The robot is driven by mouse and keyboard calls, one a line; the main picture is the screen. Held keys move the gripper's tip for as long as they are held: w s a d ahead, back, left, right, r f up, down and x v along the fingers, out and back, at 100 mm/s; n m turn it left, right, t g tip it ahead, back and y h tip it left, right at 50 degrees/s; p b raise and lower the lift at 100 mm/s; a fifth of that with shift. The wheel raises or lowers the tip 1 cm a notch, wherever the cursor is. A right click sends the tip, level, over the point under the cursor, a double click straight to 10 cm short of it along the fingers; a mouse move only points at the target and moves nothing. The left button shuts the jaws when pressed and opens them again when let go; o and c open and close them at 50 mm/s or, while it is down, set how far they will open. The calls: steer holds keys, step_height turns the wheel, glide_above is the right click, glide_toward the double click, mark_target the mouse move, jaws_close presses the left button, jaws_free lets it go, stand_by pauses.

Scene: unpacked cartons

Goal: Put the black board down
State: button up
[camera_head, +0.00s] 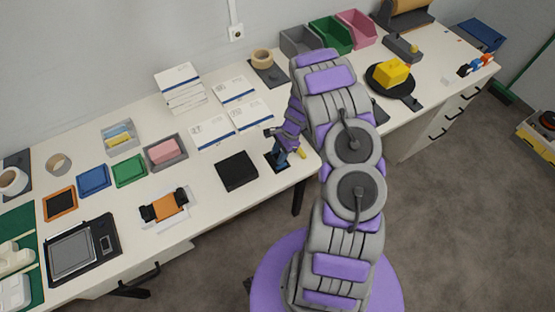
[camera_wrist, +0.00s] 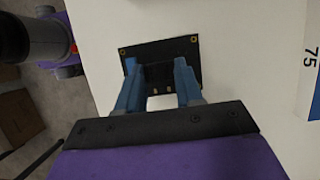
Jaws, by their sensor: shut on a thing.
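The black board (camera_wrist: 160,52) is a flat dark rectangle with small gold corner holes, seen in the wrist view between and beyond my blue fingertips. My gripper (camera_wrist: 157,72) is shut on it, one finger on either side of its near part. In the head view my gripper (camera_head: 281,158) is low over the front edge of the white table, with a dark sliver of the board showing beside the fingers. The fingers hide part of the board. I cannot tell whether it touches the tabletop.
A black square pad (camera_head: 237,170) lies just left of my gripper. White labelled boxes (camera_head: 213,133) lie behind it. An orange and black item (camera_head: 165,207) and a pink-filled tray (camera_head: 166,152) are farther left. Some bare white tabletop (camera_head: 210,205) shows around the pad.

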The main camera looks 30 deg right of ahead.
jaws_close()
steer(key=shift+r, duration=0.15)
